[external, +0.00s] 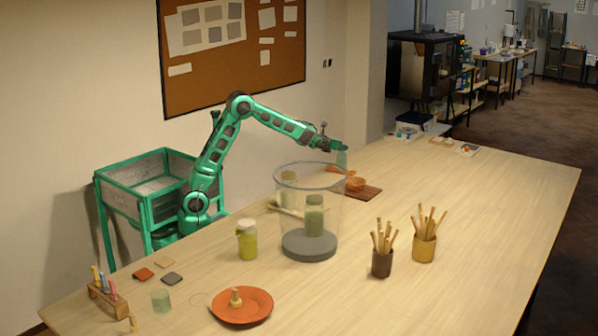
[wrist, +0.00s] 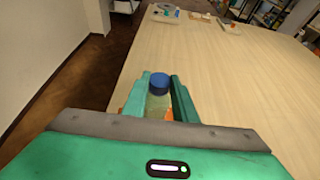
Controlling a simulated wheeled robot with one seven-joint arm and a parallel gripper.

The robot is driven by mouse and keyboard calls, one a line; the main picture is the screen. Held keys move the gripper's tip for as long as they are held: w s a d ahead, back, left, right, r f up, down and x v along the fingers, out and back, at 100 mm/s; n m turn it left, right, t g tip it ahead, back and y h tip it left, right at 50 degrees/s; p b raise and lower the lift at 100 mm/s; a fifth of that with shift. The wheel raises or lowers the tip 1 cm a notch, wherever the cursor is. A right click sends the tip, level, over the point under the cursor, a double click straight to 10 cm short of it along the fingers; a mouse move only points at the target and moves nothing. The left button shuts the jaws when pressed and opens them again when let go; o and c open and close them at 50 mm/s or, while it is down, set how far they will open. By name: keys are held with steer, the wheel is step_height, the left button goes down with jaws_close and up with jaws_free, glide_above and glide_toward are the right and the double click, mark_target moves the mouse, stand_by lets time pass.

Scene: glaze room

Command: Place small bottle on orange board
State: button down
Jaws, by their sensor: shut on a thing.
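My gripper (external: 341,159) is stretched out over the far part of the table. In the wrist view my gripper (wrist: 161,79) has its two green fingers on either side of a small bottle (wrist: 157,103) with a blue cap (wrist: 159,82) and a pale greenish body. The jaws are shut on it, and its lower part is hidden. In the external view the bottle is hard to tell from the fingers. A reddish-brown board (external: 371,193) lies on the table below my gripper, with a round orange thing (external: 355,184) on it. A little orange shows low between the fingers in the wrist view.
A large clear cylinder (external: 283,205) with a grey base and a jar inside stands nearer the camera. Cups of sticks (external: 382,262) (external: 424,247), a yellow-green jar (external: 247,245) and an orange plate (external: 262,304) stand in front. The table's right side is clear.

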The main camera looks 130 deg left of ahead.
steer(key=shift+f, duration=0.2)
steer(key=c, duration=1.4)
jaws_free()
steer(key=shift+c, duration=0.2)
steer(key=shift+r, duration=0.1)
steer(key=v, duration=1.2)
steer(key=shift+d, duration=0.1)
